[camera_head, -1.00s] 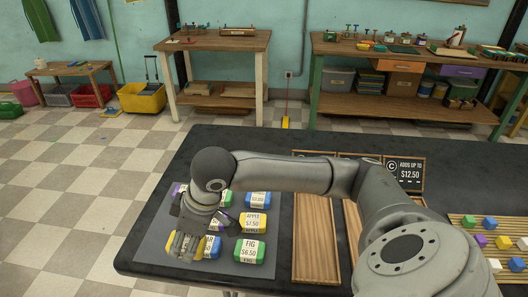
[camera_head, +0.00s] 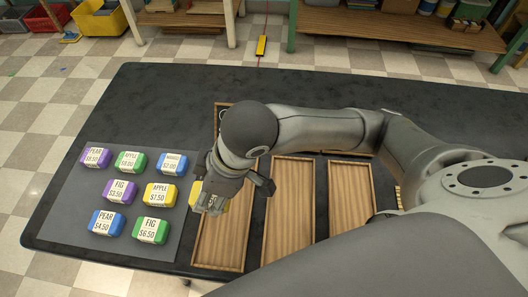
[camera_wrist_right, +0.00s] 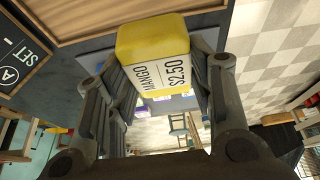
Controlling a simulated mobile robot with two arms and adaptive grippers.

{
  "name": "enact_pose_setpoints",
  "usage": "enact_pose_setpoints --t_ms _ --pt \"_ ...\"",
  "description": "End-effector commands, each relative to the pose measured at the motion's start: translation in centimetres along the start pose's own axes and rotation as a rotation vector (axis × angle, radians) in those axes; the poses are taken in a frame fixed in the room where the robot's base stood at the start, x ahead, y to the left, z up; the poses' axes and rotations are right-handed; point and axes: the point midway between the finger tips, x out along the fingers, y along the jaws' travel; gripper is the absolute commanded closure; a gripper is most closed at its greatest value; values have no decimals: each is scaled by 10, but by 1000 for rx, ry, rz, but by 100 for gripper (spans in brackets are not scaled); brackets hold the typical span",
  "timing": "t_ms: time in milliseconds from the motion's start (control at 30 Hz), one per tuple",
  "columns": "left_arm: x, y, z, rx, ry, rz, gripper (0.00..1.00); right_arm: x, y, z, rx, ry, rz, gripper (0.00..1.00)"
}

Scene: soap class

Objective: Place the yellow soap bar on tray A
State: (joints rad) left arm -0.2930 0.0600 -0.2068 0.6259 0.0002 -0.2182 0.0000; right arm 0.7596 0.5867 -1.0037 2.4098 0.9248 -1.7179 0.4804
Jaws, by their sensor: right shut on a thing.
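A yellow soap bar labelled MANGO $2.50 (camera_wrist_right: 158,60) is between the fingers of my right gripper (camera_wrist_right: 163,82). In the head view my right gripper (camera_head: 211,207) is shut on this bar (camera_head: 225,206), over the left edge of the leftmost wooden tray (camera_head: 228,245). The gripper and arm hide part of the bar and tray. The wrist view shows a dark sign reading A, SET (camera_wrist_right: 18,60) and a wooden tray edge (camera_wrist_right: 90,22). A second yellow bar labelled APPLE $7.50 (camera_head: 160,195) lies on the grey mat. My left gripper is out of view.
The grey mat (camera_head: 75,245) holds several purple, green and blue soap bars left of the trays. A middle tray (camera_head: 290,215) and a right tray (camera_head: 345,205) stand to the right. The black table (camera_head: 130,90) is clear behind the mat.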

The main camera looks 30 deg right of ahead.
Motion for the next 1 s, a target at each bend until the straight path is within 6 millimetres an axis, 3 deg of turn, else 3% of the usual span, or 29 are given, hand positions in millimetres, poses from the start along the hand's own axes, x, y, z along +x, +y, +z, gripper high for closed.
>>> enact_pose_setpoints --t_ms 167,467,600,1000 --pt "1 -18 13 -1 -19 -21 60 8 17 5 -1 -3 1 78" --pt "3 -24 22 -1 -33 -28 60 36 91 23 2 -4 2 78" --pt "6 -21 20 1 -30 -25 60 61 111 35 -1 -3 -2 78" --pt "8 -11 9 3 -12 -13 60 95 137 51 -4 -1 -3 78"
